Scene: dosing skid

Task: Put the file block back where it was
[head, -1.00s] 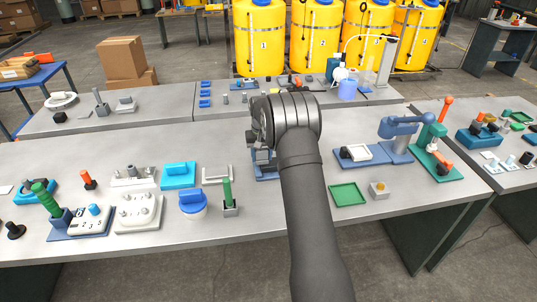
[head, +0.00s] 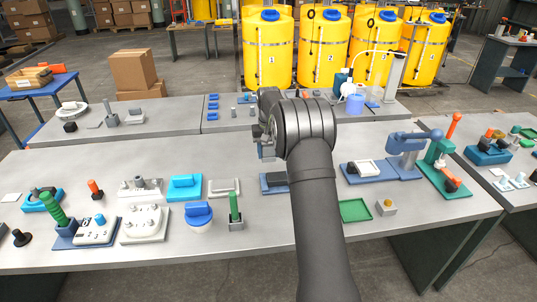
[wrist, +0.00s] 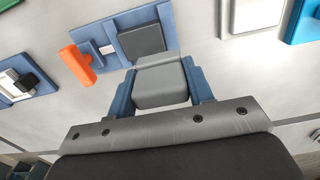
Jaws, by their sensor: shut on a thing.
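My gripper (wrist: 160,92) is shut on a grey block, which I take to be the file block (wrist: 162,84). Its blue fingers press on both sides of it. Below the block in the wrist view lies a blue board (wrist: 107,62) with a dark grey pad (wrist: 141,40) and an orange handle (wrist: 76,66). The block overlaps the pad's edge in this view. In the head view the board (head: 273,191) is partly behind my arm.
A grey frame (head: 224,181) and a cyan tray (head: 184,187) lie left of the board. A blue press stand (head: 404,160), a green tray (head: 354,211) and a small block with a yellow top (head: 385,207) are to the right. Table is bare behind the board.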

